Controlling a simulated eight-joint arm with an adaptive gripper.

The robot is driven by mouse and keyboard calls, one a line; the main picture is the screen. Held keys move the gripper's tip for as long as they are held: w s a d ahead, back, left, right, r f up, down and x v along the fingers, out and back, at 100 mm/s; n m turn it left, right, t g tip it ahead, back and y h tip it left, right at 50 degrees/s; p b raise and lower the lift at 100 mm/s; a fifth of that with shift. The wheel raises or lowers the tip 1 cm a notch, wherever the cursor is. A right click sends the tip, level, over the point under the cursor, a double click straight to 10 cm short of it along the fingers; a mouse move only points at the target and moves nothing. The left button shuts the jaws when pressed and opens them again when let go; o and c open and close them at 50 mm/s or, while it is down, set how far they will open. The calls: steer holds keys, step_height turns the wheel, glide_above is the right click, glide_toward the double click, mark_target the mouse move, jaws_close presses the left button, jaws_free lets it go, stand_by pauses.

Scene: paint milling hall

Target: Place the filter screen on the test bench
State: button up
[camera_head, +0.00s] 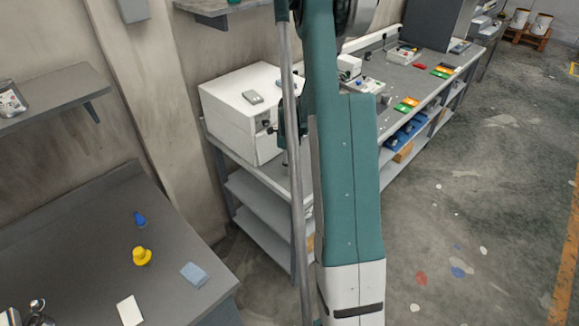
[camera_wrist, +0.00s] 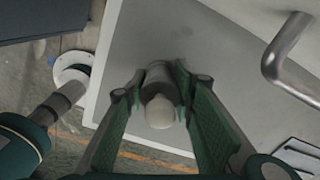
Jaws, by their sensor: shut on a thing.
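My gripper (camera_wrist: 158,100) is shut on a grey cylindrical piece (camera_wrist: 157,78) with a pale rounded end. The piece sits between its two green fingers in the wrist view. I cannot tell whether this piece is part of the filter screen; I cannot make out a screen in either view. A broad grey surface with a pale border (camera_wrist: 190,55) lies behind the fingers. In the head view, my arm hides much of the middle. A long grey bench (camera_head: 433,72) with instruments runs along the wall; I cannot tell if it is the test bench.
A white box (camera_head: 228,113) stands at the bench's near end. A dark table (camera_head: 90,240) at lower left holds a blue cone (camera_head: 140,220), a yellow item (camera_head: 142,257) and a blue block (camera_head: 194,274). A bent metal bar (camera_wrist: 285,50) is close right of my gripper. Floor at right is open.

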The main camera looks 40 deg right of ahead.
steer(key=shift+f, duration=0.2)
steer(key=o, duration=1)
steer(key=shift+r, duration=0.15)
steer(key=shift+r, duration=6.1)
steer(key=shift+a, duration=0.1)
